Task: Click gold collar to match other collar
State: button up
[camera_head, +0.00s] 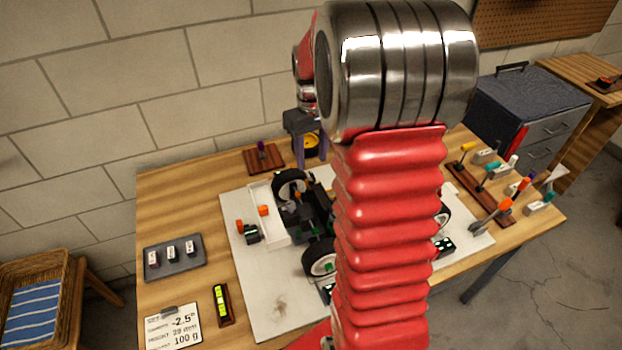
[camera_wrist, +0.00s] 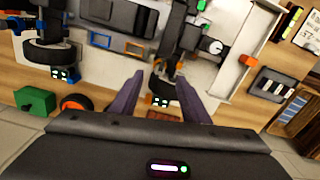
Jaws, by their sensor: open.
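The racecar chassis (camera_head: 315,208), dark with black wheels, sits on a pale mat, partly hidden behind my red arm. My gripper (camera_head: 312,161) hangs over its far side, with purple fingers pointing down. In the wrist view my gripper (camera_wrist: 159,75) is open, its fingers apart and nothing clearly held. A wheel (camera_wrist: 163,88) of the car shows between the fingers. Small gold-orange parts (camera_wrist: 180,68) show by the right fingertip; I cannot tell for certain which is the gold collar, or whether a finger touches it. The other collar is not clearly made out.
A white tray (camera_head: 265,219) lies left of the car, with an orange-and-green piece (camera_head: 247,230) beside it. Tool racks (camera_head: 480,192) stand right.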

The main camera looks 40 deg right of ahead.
aim_at(311, 173)
notch_tip(311, 173, down, 9)
jog(key=shift+r, duration=0.1)
dwell(0.3)
jog(key=shift+c, duration=0.4)
jog(key=c, duration=0.9)
jog(key=shift+a, duration=0.15)
jog(key=shift+c, duration=0.4)
jog(key=shift+m, duration=3.1)
